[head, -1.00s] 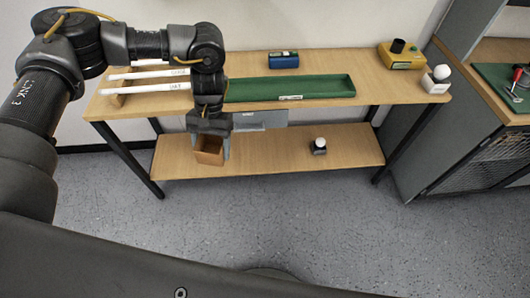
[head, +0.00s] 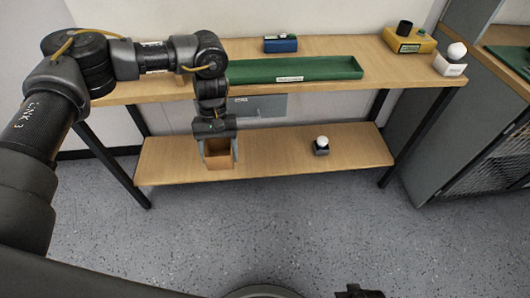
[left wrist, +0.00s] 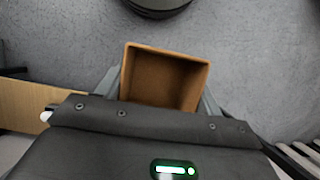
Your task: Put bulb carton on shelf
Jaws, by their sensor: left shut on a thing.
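The bulb carton (head: 221,161) is a small brown box with an open top, and it looks empty inside. My left gripper (head: 217,148) is shut on it from above, with a finger on each side. In the left wrist view the carton (left wrist: 163,80) hangs upright between the fingers, with grey floor around it. The low wooden shelf (head: 275,155) lies under the bench. In the head view the carton overlaps the shelf's left part, but the wrist view suggests it is in front of the front edge. A dark part at the bottom edge may be my right gripper (head: 360,292); its jaws are unclear.
A lamp with a white bulb (head: 321,146) stands mid-shelf, right of the carton. The bench top (head: 380,65) above holds a green tray (head: 295,69), a blue box (head: 280,44) and a yellow box (head: 409,40). The shelf's right part is clear.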

